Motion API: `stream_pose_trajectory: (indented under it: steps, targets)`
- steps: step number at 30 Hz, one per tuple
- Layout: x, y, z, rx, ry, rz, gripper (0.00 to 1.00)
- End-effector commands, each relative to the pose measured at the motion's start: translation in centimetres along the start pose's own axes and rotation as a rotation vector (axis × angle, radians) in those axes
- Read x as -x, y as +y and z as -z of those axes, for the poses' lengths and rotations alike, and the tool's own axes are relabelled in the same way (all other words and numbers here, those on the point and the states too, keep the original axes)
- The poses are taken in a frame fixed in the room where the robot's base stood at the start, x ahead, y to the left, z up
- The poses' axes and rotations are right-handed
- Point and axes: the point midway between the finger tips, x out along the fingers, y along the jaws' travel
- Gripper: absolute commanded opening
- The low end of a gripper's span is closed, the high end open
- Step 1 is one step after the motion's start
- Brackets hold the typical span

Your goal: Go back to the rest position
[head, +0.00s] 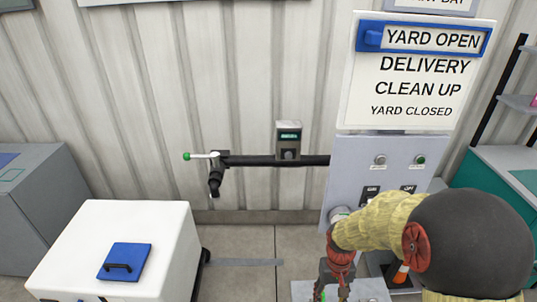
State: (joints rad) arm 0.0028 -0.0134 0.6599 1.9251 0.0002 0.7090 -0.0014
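My arm reaches in from the lower right, in a yellowish sleeve with a black rounded joint. My gripper (334,291) points down at the bottom edge, in front of the grey control panel (350,165). Its fingertips run to the picture's edge, so I cannot tell whether it is open or shut or holds anything. A small green spot shows beside the fingers. My arm hides the panel's lower right part.
A white tote (150,225) with a blue handled plate (125,262) stands at lower left. A black pipe (255,160) with a green-tipped lever (188,156) runs along the wall. A yard sign (415,75) hangs above the panel. Shelving (515,105) stands at right. Floor (240,245) shows between tote and panel.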

Motion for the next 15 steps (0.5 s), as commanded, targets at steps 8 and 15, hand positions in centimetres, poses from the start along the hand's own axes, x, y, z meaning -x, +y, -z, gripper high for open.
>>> stream_pose_trajectory:
  steps: [8, 15]
  targets:
    - [11.2, 0.0, -5.9, 0.0, 0.124, 0.0, 0.47]
    - [19.4, -0.1, -12.0, 0.0, 0.317, 0.0, 0.47]
